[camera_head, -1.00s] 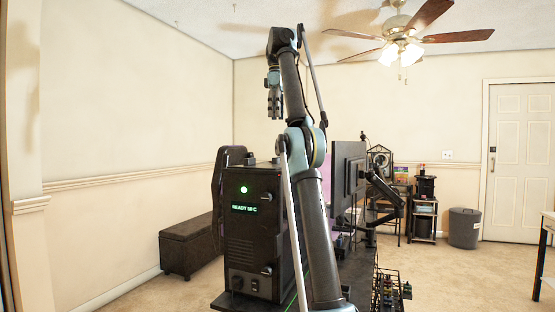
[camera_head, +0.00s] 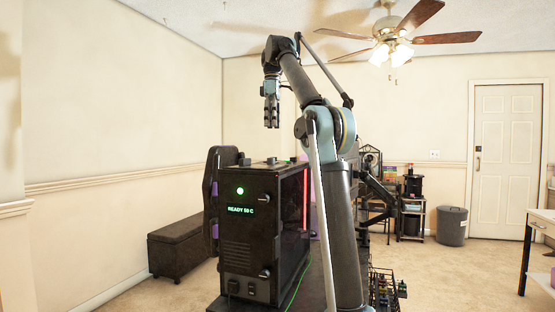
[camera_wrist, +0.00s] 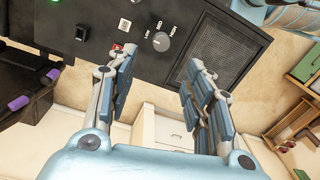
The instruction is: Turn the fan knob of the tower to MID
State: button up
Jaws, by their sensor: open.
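The black tower (camera_head: 248,240) stands in the middle of the head view with a green light and a lit READY display on its front. In the wrist view its top panel (camera_wrist: 97,28) carries a round grey fan knob (camera_wrist: 163,42) with LOW, MID and HIGH printed around it. I cannot tell which label the knob points at. My gripper (camera_head: 272,118) hangs fingers-down above the tower top in the head view, apart from it. In the wrist view my gripper (camera_wrist: 158,60) is open and empty, with the knob showing between and beyond its two fingers.
Beside the knob are a white switch (camera_wrist: 124,24), a small red button (camera_wrist: 117,47) and a vent grille (camera_wrist: 212,52). A black chair (camera_head: 211,190) stands just left of the tower. A dark bench (camera_head: 180,246) is behind. Air above the tower is clear.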

aim_at(271, 161)
jog(key=f, duration=1.3)
jog(key=shift+s+f, duration=0.25)
jog(key=shift+s, duration=0.15)
jog(key=shift+c, duration=0.4)
jog(key=c, duration=1)
